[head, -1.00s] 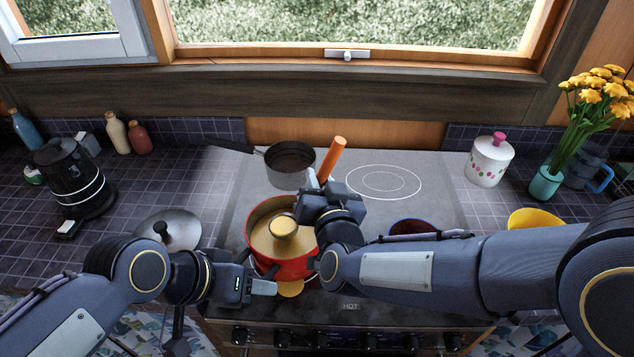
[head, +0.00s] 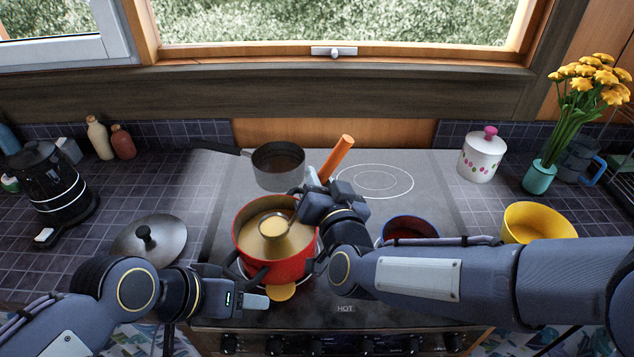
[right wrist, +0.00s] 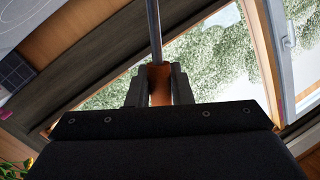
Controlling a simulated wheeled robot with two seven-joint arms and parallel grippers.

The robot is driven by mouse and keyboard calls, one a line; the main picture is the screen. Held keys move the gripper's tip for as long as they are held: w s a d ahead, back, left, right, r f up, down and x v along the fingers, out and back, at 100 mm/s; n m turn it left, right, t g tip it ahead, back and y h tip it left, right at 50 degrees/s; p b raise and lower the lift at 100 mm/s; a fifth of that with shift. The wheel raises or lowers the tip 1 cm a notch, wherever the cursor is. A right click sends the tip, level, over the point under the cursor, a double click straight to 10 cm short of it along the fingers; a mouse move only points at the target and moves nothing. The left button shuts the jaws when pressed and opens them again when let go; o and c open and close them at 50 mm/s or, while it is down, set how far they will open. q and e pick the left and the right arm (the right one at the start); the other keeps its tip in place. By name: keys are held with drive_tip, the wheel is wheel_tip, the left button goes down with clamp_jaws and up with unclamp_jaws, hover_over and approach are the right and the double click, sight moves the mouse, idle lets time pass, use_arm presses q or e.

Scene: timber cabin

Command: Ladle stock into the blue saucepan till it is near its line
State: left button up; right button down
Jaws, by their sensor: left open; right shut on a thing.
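The red pot (head: 274,268) holds golden stock and stands on the near left of the hob. My right gripper (head: 316,188) is shut on the ladle's orange handle (head: 338,158), which also shows between the fingers (right wrist: 160,88) in the right wrist view. The ladle bowl (head: 274,226) holds stock and is inside the pot's mouth; I cannot tell whether it touches the surface. The blue saucepan (head: 409,218) stands right of the pot. My right arm hides its front, and its line is not visible. My left gripper (head: 262,301) is open, just in front of the pot.
A dark saucepan (head: 279,168) stands behind the pot. A metal lid (head: 165,248) and a black kettle (head: 52,190) are at the left. A yellow bowl (head: 540,220), a white jar (head: 481,160) and a flower vase (head: 539,179) are at the right. The back right burner (head: 375,181) is empty.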

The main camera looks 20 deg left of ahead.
drive_tip(key=shift+d+f, duration=0.1)
drive_tip(key=shift+d, duration=0.1)
drive_tip(key=shift+r, duration=0.2)
idle(0.3)
drive_tip(key=shift+r+p, duration=3.5)
drive_tip(key=shift+r, duration=1.35)
drive_tip(key=shift+w, duration=0.1)
